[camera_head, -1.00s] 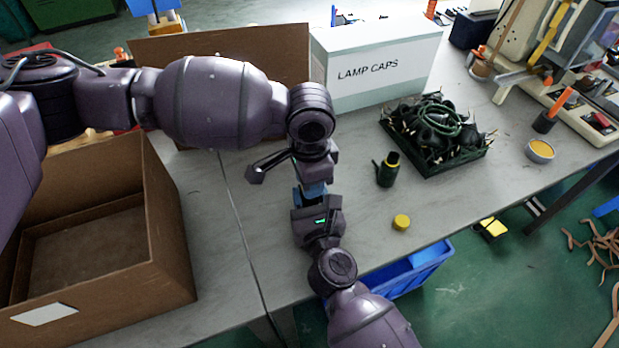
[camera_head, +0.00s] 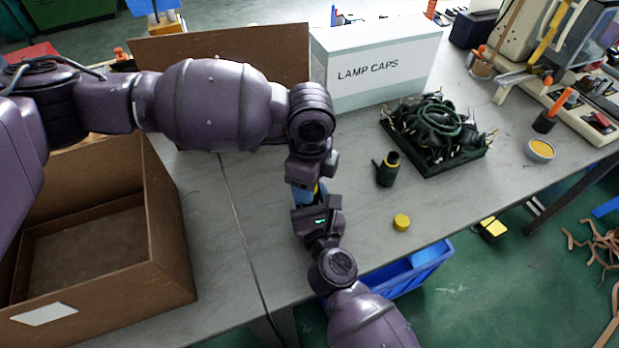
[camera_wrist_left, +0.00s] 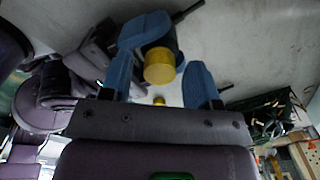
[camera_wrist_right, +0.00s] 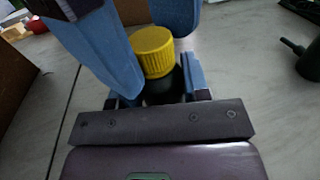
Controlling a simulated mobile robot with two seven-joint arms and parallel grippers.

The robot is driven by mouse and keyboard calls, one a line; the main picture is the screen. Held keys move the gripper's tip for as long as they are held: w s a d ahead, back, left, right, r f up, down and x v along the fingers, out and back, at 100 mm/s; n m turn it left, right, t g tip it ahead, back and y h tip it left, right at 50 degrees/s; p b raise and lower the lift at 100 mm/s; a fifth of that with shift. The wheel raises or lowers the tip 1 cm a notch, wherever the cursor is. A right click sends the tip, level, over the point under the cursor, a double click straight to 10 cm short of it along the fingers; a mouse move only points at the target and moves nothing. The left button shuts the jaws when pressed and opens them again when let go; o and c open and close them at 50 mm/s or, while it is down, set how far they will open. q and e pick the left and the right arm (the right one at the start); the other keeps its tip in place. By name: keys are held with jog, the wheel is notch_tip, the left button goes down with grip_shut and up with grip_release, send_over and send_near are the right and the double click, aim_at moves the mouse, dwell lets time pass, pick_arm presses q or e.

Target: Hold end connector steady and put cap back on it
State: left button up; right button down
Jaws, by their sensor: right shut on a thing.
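The end connector (camera_wrist_right: 165,88) is dark and stands in my right gripper (camera_head: 312,203), whose fingers are shut on it. A ribbed yellow cap (camera_wrist_right: 152,52) sits on top of the connector; I cannot tell how tightly. The cap also shows in the left wrist view (camera_wrist_left: 160,66) and as a sliver of yellow in the head view (camera_head: 318,189). My left gripper (camera_head: 308,186) is just above, with blue fingers spread to either side of the cap and gaps showing in the left wrist view. The arms hide most of the connector in the head view.
A loose yellow cap (camera_head: 401,222) and another dark connector (camera_head: 387,170) are on the table to the right. Behind them are a tray of black parts (camera_head: 462,163) and the LAMP CAPS box (camera_head: 375,75). An open brown box (camera_head: 165,225) stands at left.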

pick_arm(q)
jog(key=shift+r, duration=2.25)
jog(key=shift+c, duration=0.4)
